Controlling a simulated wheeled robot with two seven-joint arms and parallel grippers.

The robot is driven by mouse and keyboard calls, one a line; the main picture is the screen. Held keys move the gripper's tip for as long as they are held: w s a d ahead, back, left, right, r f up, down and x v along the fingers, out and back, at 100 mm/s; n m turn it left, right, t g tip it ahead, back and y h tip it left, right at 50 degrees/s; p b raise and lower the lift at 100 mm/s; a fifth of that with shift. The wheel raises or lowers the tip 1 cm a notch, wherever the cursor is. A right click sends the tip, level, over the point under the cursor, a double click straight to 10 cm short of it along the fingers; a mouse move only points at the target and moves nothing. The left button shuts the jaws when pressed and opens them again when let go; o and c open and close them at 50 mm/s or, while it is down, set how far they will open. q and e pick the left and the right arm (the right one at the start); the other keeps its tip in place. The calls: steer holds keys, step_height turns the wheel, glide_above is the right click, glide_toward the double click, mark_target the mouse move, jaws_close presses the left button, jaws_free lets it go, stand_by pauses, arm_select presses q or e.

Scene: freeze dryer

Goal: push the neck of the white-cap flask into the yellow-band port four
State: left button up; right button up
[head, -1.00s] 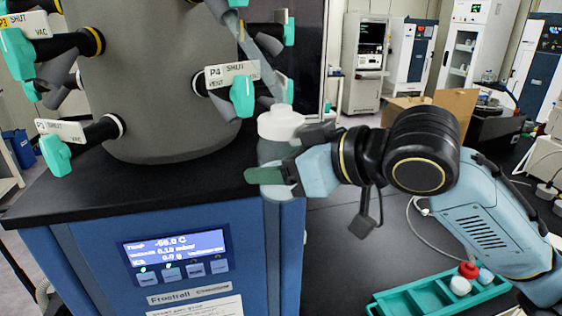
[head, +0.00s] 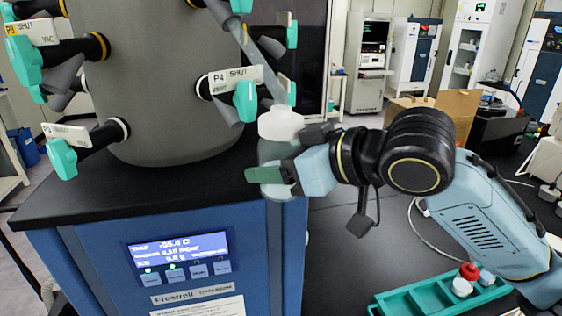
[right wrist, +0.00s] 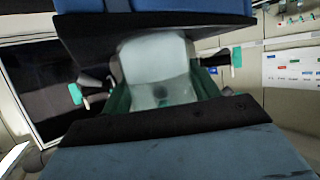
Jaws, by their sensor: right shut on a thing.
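The white-cap flask (head: 281,126) is a clear body with a white cap, held roughly upright beside the freeze dryer's right front edge. My right gripper (head: 272,174) is shut on its body; in the right wrist view the flask (right wrist: 158,75) sits between the green finger pads. The port marked P4 (head: 238,84) has a white label reading SHUT, a teal handle and a grey nozzle pointing down. The flask is apart from this nozzle, to its right and lower. I cannot make out a yellow band on P4. My left gripper is not in view.
The grey drum (head: 150,90) carries several other ports with teal handles, including P3 (head: 34,42) with a yellow band. The blue freeze dryer body (head: 120,240) has a lit display. A teal rack (head: 425,300) with red-capped and white-capped items lies at lower right.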

steer(key=shift+w+a+r, duration=0.1)
steer(key=shift+a+r, duration=0.05)
steer(key=shift+r, duration=0.25)
steer(key=o, duration=1.5)
steer(key=shift+a+f, duration=0.15)
steer(key=shift+c, duration=0.2)
steer(key=shift+d, duration=0.2)
steer(key=b+v, duration=0.1)
steer(key=v, duration=1.2)
